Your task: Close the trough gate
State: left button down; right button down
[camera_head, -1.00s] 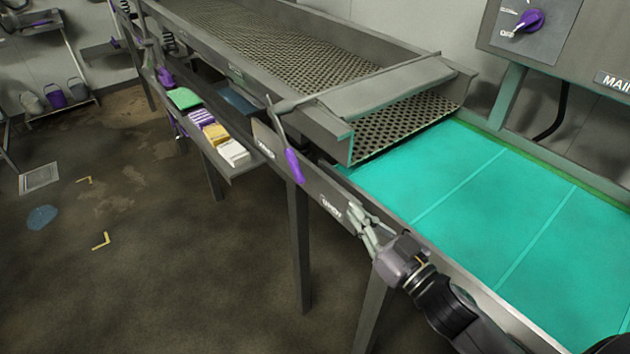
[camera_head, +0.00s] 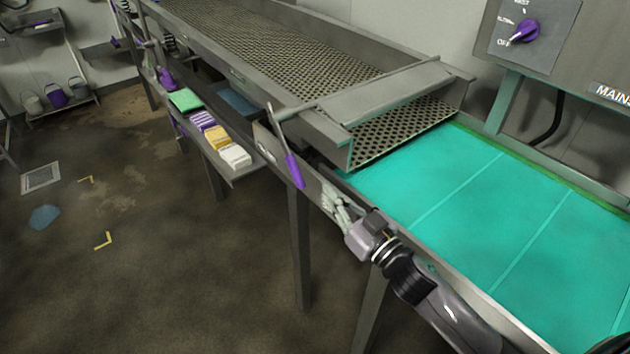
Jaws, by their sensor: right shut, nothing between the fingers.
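The trough (camera_head: 345,121) has a perforated bed and ends above the teal belt. A grey gate plate (camera_head: 380,90) lies across its end, raised above the perforated bed, with a gap under it. A lever with a purple handle (camera_head: 293,170) hangs down at the trough's near side; its grey bar runs up toward the gate. My right gripper (camera_head: 330,196) is shut and empty, to the right of and below the purple handle, apart from it, in front of the side rail. My left gripper is not in view.
The teal belt (camera_head: 500,220) fills the right side. A shelf with several packs and cloths (camera_head: 235,157) hangs under the trough at left. A control box with a purple knob (camera_head: 525,31) is on the wall. The floor (camera_head: 150,270) at left is mostly clear.

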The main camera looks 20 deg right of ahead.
aim_at(300, 172)
jog(key=shift+w+a+f+p, duration=0.15)
jog(key=shift+w+a+f, duration=0.2)
jog(key=shift+w, duration=0.6)
jog(key=shift+w+a+f+p, duration=0.2)
jog(key=shift+w+a+f, duration=0.15)
jog(key=shift+w, duration=0.6)
jog(key=shift+w+a+f+p, duration=0.15)
jog(key=shift+w+a+f, duration=0.2)
jog(key=shift+w, duration=0.6)
